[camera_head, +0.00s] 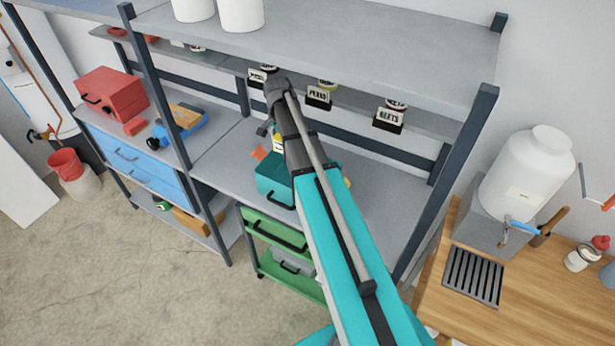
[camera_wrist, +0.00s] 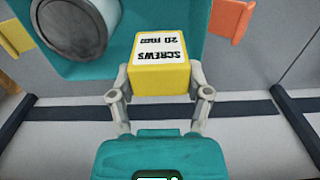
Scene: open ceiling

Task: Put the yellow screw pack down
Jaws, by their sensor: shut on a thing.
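The yellow screw pack (camera_wrist: 160,80) is a small yellow block with a white label printed with "SCREWS 20 mm". My gripper (camera_wrist: 162,88) has one finger on each side of it and is shut on it. In the head view the pack (camera_head: 278,144) shows as a small yellow and white patch beside my arm, above the worktop and near a teal box. My arm hides part of that area. I cannot tell whether the pack touches anything below it.
The teal box (camera_head: 272,182) stands on the grey worktop (camera_head: 385,190), partly behind my arm. Black label holders (camera_head: 319,97) line the shelf above. A red toolbox (camera_head: 112,93) and blue and orange tools (camera_head: 180,122) are to the left. Worktop right of my arm looks clear.

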